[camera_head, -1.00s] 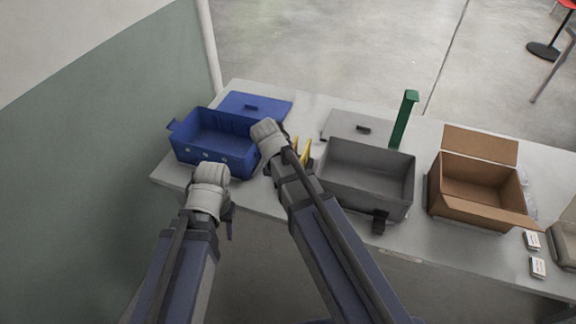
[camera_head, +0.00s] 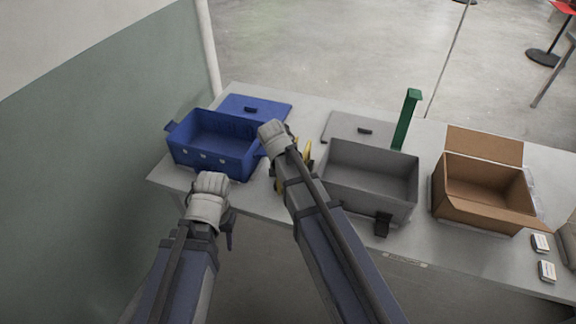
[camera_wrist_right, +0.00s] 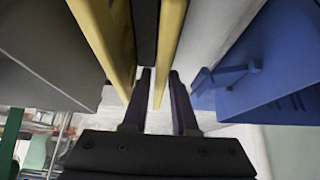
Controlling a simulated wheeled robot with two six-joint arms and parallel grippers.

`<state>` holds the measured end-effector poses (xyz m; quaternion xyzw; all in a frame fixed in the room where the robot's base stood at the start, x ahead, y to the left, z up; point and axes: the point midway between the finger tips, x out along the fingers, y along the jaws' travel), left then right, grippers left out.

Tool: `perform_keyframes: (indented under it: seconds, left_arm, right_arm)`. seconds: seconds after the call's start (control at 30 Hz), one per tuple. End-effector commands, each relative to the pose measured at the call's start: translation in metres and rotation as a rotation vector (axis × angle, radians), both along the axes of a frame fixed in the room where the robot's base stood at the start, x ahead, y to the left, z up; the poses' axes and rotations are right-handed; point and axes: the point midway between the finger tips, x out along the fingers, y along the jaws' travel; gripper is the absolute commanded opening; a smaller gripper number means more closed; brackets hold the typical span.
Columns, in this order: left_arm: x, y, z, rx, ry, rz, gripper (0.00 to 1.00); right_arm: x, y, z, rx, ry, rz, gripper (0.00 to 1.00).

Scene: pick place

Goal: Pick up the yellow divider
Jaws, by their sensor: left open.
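The yellow divider (camera_head: 306,154) stands on the table between the blue and grey boxes, partly hidden by my right arm. In the right wrist view it shows as two yellow uprights with a dark gap between them; one upright (camera_wrist_right: 168,45) reaches down between my fingertips, and the other (camera_wrist_right: 108,45) lies outside the left finger. My right gripper (camera_wrist_right: 162,100) has its fingers apart; in the head view it is mostly hidden behind my wrist. My left gripper (camera_head: 228,232) is open and empty, low in front of the blue box near the table's front edge.
The blue box (camera_head: 212,157) is left of the divider, with a blue lid (camera_head: 255,106) behind it. The grey box (camera_head: 368,198) is close on the right. A green post (camera_head: 406,122) and a cardboard box (camera_head: 484,213) stand further right.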

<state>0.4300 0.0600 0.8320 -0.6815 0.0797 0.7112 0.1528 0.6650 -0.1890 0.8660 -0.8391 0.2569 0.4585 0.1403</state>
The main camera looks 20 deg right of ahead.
Motion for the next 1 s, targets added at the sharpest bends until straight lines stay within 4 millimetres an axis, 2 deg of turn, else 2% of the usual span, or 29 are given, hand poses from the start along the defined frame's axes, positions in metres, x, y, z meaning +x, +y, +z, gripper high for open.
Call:
perform_keyframes:
  seconds: [0.03,0.2,0.8,1.0]
  left_arm:
    - [0.0,0.0,0.0,0.0,0.0,0.0,0.5]
    - [0.0,0.0,0.0,0.0,0.0,0.0,0.5]
    - [0.0,0.0,0.0003,0.0,0.0,0.0,0.5]
    - [-0.0001,0.0,0.0079,0.0,0.0,0.0,0.5]
  right_arm:
    - [0.0,0.0001,-0.0001,0.0,0.0,0.0,0.2]
    - [0.0,0.0002,-0.0001,0.0,0.0,0.0,0.01]
    - [0.0,0.0002,0.0003,0.0,0.0,0.0,0.0]
    - [0.0,0.0002,0.0079,0.0,0.0,0.0,0.0]
